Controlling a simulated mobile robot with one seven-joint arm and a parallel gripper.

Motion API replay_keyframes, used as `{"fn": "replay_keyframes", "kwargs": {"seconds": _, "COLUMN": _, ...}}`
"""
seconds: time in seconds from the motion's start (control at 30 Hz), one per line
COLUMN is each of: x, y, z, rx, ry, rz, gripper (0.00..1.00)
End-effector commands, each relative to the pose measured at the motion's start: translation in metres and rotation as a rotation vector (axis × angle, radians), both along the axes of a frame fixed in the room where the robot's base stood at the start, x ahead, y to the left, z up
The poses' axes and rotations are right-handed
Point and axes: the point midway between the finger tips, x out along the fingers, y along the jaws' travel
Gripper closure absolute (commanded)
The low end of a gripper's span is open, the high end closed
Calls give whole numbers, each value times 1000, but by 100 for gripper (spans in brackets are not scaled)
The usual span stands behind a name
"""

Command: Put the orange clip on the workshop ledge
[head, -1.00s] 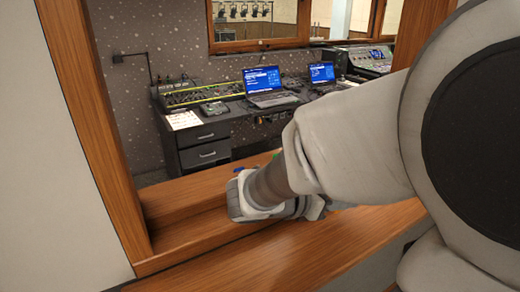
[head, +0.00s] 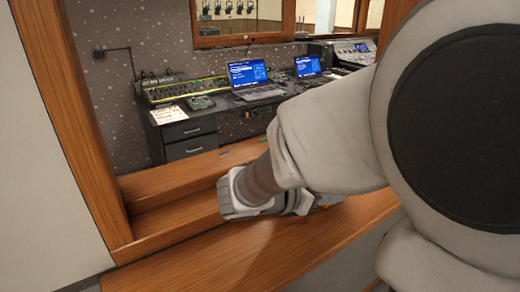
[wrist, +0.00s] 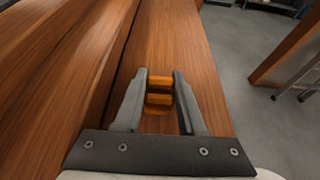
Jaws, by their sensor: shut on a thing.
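The orange clip (wrist: 158,101) is between the two fingers of my gripper (wrist: 161,76) in the wrist view. The fingers are shut on it. Behind it is the brown wooden ledge (wrist: 170,35); I cannot tell whether the clip touches the wood. In the head view the stepped wooden ledge (head: 180,195) runs below the window opening, and my wrist is over it. My fingers and the clip are hidden there by my own arm.
Beyond the opening is a desk with two laptops (head: 252,80). A wooden post (head: 85,150) borders the left. A ladder (wrist: 300,80) stands at the wrist view's right.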

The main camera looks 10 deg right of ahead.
Motion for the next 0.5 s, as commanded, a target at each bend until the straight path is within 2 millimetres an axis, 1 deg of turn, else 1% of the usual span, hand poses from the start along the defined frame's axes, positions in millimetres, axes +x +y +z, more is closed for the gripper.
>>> {"fn": "replay_keyframes", "kwargs": {"seconds": 0.03, "x": 0, "y": 0, "z": -2, "rx": 0, "ry": 1, "rz": 0, "gripper": 59}}
{"fn": "replay_keyframes", "kwargs": {"seconds": 0.1, "x": 0, "y": 0, "z": -1, "rx": 0, "ry": 0, "rz": 0, "gripper": 46}}
{"fn": "replay_keyframes", "kwargs": {"seconds": 0.2, "x": 0, "y": 0, "z": -1, "rx": 0, "ry": 0, "rz": 0, "gripper": 31}}
{"fn": "replay_keyframes", "kwargs": {"seconds": 0.5, "x": 0, "y": 0, "z": 1, "rx": 0, "ry": 0, "rz": 0, "gripper": 31}}
